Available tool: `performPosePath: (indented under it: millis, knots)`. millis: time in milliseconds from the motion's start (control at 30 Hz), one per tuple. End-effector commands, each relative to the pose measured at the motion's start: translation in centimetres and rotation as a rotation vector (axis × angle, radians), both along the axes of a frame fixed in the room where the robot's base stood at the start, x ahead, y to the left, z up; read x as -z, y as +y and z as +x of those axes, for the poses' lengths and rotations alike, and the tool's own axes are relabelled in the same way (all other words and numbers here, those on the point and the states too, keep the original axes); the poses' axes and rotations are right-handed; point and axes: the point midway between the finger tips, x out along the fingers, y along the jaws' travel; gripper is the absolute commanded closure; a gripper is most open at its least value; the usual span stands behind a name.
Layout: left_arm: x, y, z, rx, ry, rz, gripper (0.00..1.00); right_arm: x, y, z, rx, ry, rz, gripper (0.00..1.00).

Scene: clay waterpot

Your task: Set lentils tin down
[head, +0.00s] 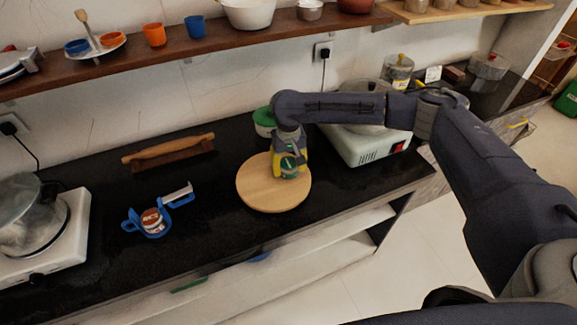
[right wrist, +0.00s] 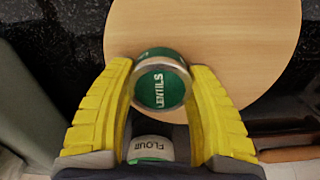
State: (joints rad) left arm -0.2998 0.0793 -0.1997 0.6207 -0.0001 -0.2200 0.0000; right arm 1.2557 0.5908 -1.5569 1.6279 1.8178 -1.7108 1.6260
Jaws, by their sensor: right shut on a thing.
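The lentils tin (right wrist: 160,88), with a green lid marked LENTILS and a metal rim, is held between the yellow fingers of my right gripper (right wrist: 160,70). In the head view the tin (head: 289,166) is at the upper right part of the round wooden board (head: 264,200). My right gripper (head: 290,160) is shut on it from above. I cannot tell whether the tin's base touches the board. The board also shows in the right wrist view (right wrist: 240,40). My left gripper is not in view.
A flour tin (right wrist: 150,150) with a green lid (head: 265,117) stands just behind the board. A white appliance (head: 365,148) is to the right. The board's front is clear.

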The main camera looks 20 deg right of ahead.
Motion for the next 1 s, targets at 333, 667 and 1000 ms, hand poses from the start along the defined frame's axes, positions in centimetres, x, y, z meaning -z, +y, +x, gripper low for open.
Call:
performPosePath:
  millis: [333, 667, 1000]
  knots:
    - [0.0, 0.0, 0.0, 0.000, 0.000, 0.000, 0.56, 0.2, 0.0, 0.0, 0.000, 0.001, 0.000, 0.25]
    - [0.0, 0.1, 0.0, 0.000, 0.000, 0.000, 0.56, -0.8, 0.0, 0.1, 0.001, -0.002, 0.000, 0.25]
    - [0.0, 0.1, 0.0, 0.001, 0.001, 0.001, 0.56, -6.4, 0.0, 0.0, -0.002, -0.003, -0.001, 0.25]
